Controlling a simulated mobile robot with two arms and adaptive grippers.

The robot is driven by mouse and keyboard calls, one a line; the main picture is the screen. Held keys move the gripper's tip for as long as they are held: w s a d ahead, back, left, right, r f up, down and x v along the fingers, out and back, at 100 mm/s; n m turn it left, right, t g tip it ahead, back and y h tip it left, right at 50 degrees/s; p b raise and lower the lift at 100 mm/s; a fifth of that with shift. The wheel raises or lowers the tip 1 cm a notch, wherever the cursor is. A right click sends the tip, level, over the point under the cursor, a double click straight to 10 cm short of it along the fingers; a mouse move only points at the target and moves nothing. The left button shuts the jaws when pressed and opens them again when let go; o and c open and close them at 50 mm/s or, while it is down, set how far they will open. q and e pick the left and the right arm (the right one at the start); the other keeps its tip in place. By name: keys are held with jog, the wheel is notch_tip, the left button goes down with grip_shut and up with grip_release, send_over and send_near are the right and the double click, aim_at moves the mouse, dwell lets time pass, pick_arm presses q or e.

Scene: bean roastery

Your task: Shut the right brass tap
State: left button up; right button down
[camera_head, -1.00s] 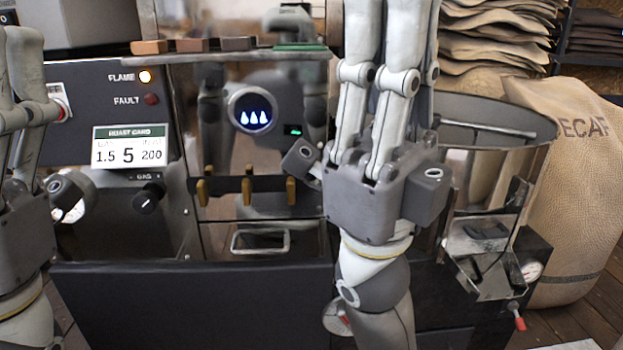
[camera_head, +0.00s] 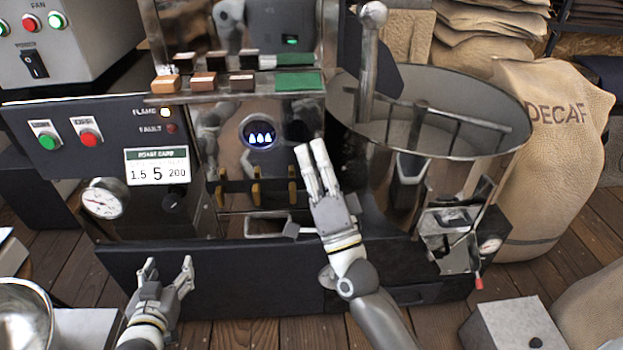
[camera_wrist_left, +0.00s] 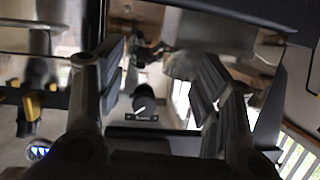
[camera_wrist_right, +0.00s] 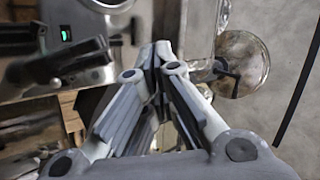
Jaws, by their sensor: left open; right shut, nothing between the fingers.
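Three brass taps stand in a row on the machine's front, under a round lit display. In the head view all their handles look upright. The right brass tap (camera_head: 292,184) is just left of my right gripper (camera_head: 310,150). My right gripper's fingers are together and empty, pointing up; I cannot tell whether they touch the machine. They also show shut in the right wrist view (camera_wrist_right: 160,55). My left gripper (camera_head: 168,264) is open and empty, low in front of the machine's dark base. The left wrist view shows a yellow tap handle (camera_wrist_left: 32,107) at its left edge.
The round display (camera_head: 259,134) shows drop symbols. A large metal drum (camera_head: 500,95) stands right of the taps. A pressure gauge (camera_head: 102,199) is at the left, a metal bowl (camera_head: 25,315) at lower left, and a grey box (camera_head: 515,335) at lower right.

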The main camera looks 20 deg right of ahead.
aim_at(293, 191)
pick_arm(q)
jog(key=s+a+f+g+y+p, duration=0.1)
jog(key=s+a+f+g+p, duration=0.1)
jog(key=s+f, duration=0.4)
jog(key=s+a+f+g+p, duration=0.2)
jog(key=s+f+g+p, duration=0.3)
jog(key=s, duration=1)
jog(key=s+a+f+g+y+p, duration=0.1)
jog(key=s+a+f+g+p, duration=0.2)
jog(key=s+f, duration=0.5)
jog(key=s+g+p, duration=0.1)
jog(key=s+g, duration=0.1)
jog(key=shift+s+f+n+y, duration=0.3)
jog(key=shift+s+f+n, duration=0.05)
jog(key=shift+s+n, duration=0.05)
pick_arm(e)
jog(key=s+d+f+m+g+h, duration=0.1)
jog(key=s+d+f+m+g, duration=0.1)
jog(key=f, duration=0.6)
jog(key=s+d+f+m+g+h, duration=0.1)
jog(key=s+d+f+m+g, duration=0.2)
jog(key=f, duration=0.5)
jog(key=shift+s+d+m+g, duration=0.15)
jog(key=shift+s+m+g, duration=0.45)
jog(key=shift+g, duration=0.5)
jog(key=shift+r, duration=0.1)
